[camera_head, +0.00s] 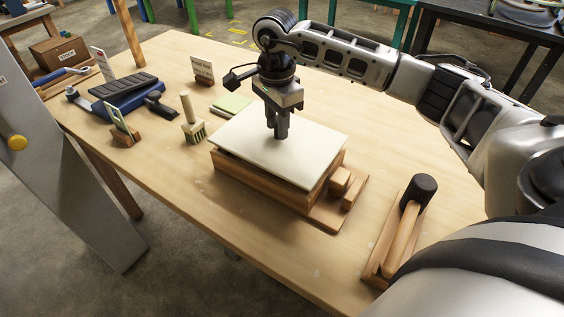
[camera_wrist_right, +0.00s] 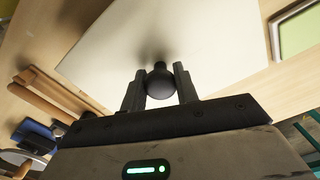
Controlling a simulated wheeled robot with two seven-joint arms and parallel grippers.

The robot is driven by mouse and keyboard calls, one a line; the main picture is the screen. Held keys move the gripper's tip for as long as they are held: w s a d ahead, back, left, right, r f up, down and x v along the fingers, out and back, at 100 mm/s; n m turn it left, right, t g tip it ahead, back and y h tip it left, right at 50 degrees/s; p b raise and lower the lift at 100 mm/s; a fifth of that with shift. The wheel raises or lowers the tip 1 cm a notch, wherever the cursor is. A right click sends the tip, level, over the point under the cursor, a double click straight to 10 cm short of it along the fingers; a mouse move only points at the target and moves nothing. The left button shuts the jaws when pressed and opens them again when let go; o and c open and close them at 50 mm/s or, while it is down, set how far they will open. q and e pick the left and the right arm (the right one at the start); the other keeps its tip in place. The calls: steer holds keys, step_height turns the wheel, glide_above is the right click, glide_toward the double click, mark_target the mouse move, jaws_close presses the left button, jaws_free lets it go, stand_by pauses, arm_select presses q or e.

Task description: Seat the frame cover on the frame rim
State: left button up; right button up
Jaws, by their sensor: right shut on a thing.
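The frame cover (camera_head: 305,145) is a flat cream-white panel with a dark round knob (camera_wrist_right: 160,84), best seen in the right wrist view. My right gripper (camera_head: 277,134) points down over the panel, its fingers (camera_wrist_right: 160,70) shut on the knob from both sides. The cover (camera_wrist_right: 205,35) lies over the wooden frame (camera_head: 258,184), hiding its rim and inside. A dark gap shows under the cover's near edge, and I cannot tell whether it touches the rim. My left gripper is not in view.
Wooden blocks (camera_head: 341,182) sit on the frame's base at right. A wooden rack with a dark-headed mallet (camera_head: 405,235) stands farther right. The table (camera_head: 170,185) is clear in front.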

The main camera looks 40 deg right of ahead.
arm_select(q)
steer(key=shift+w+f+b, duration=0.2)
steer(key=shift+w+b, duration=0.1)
steer(key=shift+b, duration=0.1)
arm_select(e)
steer(key=shift+f, duration=0.5)
arm_select(q)
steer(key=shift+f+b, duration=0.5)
steer(key=shift+b, duration=0.4)
arm_select(e)
steer(key=shift+f, duration=1.1)
stand_by(0.8)
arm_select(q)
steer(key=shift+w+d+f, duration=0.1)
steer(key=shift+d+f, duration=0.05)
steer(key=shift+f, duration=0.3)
arm_select(e)
steer(key=o, duration=1)
steer(key=shift+c, duration=0.2)
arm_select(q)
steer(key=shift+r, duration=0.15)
arm_select(e)
steer(key=shift+r, duration=0.25)
steer(key=shift+r+p, duration=0.9)
steer(key=shift+r, duration=0.35)
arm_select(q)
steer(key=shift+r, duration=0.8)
arm_select(e)
steer(key=shift+r, duration=0.1)
